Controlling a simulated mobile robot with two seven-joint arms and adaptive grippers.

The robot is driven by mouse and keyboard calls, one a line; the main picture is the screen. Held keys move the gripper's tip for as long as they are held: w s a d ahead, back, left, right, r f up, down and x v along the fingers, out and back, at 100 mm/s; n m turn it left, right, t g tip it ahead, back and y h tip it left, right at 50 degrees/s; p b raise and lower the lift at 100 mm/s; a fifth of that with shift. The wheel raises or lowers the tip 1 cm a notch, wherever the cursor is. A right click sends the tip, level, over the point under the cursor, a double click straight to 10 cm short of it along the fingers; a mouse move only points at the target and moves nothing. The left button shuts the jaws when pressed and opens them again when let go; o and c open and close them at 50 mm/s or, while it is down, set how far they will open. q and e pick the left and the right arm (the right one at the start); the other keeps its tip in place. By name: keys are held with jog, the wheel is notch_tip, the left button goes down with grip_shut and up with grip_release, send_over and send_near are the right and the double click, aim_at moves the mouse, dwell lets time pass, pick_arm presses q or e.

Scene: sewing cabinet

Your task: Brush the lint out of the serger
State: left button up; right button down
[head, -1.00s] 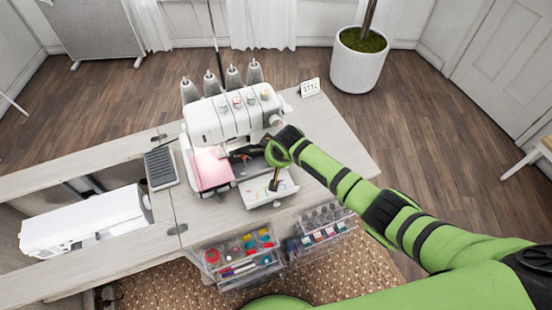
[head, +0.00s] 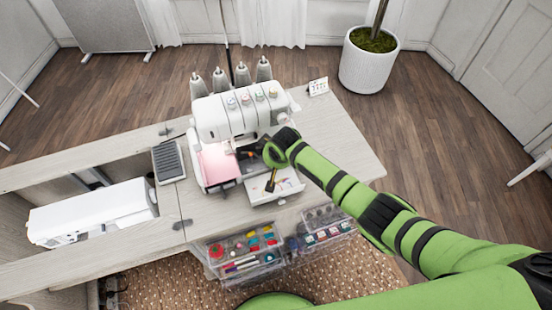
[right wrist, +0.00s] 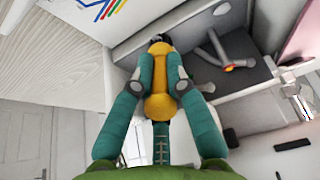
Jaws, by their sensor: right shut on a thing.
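The white serger (head: 238,116) stands on the table with its front cover (head: 284,190) folded down. Its dark looper recess is exposed, and also shows in the right wrist view (right wrist: 205,75). My right gripper (right wrist: 159,76) is shut on a yellow-handled brush (right wrist: 158,105). The brush's dark tip points at the edge of the recess; I cannot tell whether it touches. In the head view my right gripper (head: 268,153) is at the right of the serger's front opening, partly hidden by my wrist. I cannot make out any lint. My left gripper is not in view.
A pink panel or fabric (head: 219,164) sits at the serger's front left. A grey pedal-like pad (head: 168,162) and a small card (head: 318,87) are on the table. Clear drawers of sewing supplies (head: 240,255) stand below the front edge. The table's right end is clear.

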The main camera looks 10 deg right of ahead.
jog(key=shift+s+a, duration=0.1)
jog(key=shift+a, duration=0.65)
jog(key=shift+a, duration=0.1)
jog(key=shift+s+a, duration=0.25)
jog(key=shift+a, duration=0.65)
jog(key=shift+a, duration=0.1)
jog(key=shift+s+a, duration=0.15)
jog(key=shift+a, duration=0.85)
jog(key=shift+a, duration=0.1)
jog(key=shift+s+a, duration=0.25)
jog(key=shift+a, duration=0.65)
